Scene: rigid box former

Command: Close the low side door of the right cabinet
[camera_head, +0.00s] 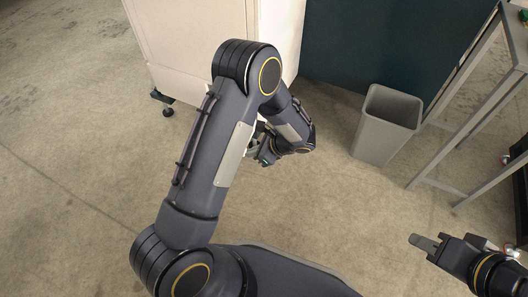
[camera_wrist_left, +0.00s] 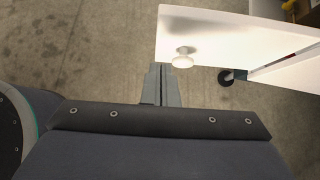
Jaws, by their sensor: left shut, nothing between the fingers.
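The white cabinet (camera_head: 185,40) stands at the top centre of the head view, partly hidden behind my left arm. In the left wrist view a white door panel (camera_wrist_left: 240,38) with a round knob (camera_wrist_left: 183,62) stands swung out from the cabinet body (camera_wrist_left: 292,66), with a gap between them. My left gripper (camera_wrist_left: 162,78) is shut and empty, low beside the cabinet, with its fingertips just short of the knob in the picture; contact cannot be told. It also shows in the head view (camera_head: 264,155). My right gripper (camera_head: 424,242) is at the lower right, far from the cabinet; its jaw opening is unclear.
A grey bin (camera_head: 386,126) stands on the floor right of the cabinet, before a dark green panel (camera_head: 385,45). A grey metal frame table (camera_head: 470,65) is at the right. Black casters (camera_head: 166,104) are under the cabinet. The floor at left is clear.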

